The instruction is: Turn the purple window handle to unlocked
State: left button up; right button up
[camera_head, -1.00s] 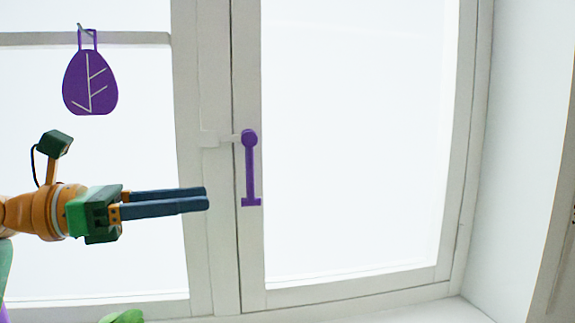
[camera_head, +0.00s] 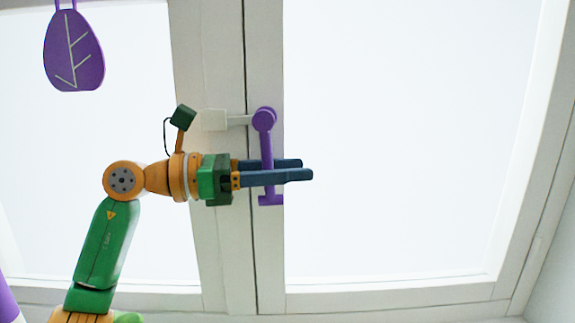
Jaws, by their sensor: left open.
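The purple window handle (camera_head: 264,130) is on the window frame right of the centre seam, its lever hanging straight down from a round pivot to a short foot. A pale latch bar (camera_head: 238,120) runs left from the pivot to a white plate. My left gripper (camera_head: 307,169) comes in from the left, pointing right, with its dark blue fingers across the lever's lower half. The fingers are open, and the lever shows between them; whether they touch it cannot be told. My right gripper is not in view.
A purple leaf-shaped ornament (camera_head: 74,50) hangs at the upper left, clear of my arm. The white window frame (camera_head: 208,70) surrounds bright panes. The right pane (camera_head: 410,150) is free of objects.

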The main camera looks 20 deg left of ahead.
pick_arm(q)
jog(key=shift+s+a+r, duration=0.1)
jog(key=shift+s, duration=0.1)
grip_shut()
dwell(1.1)
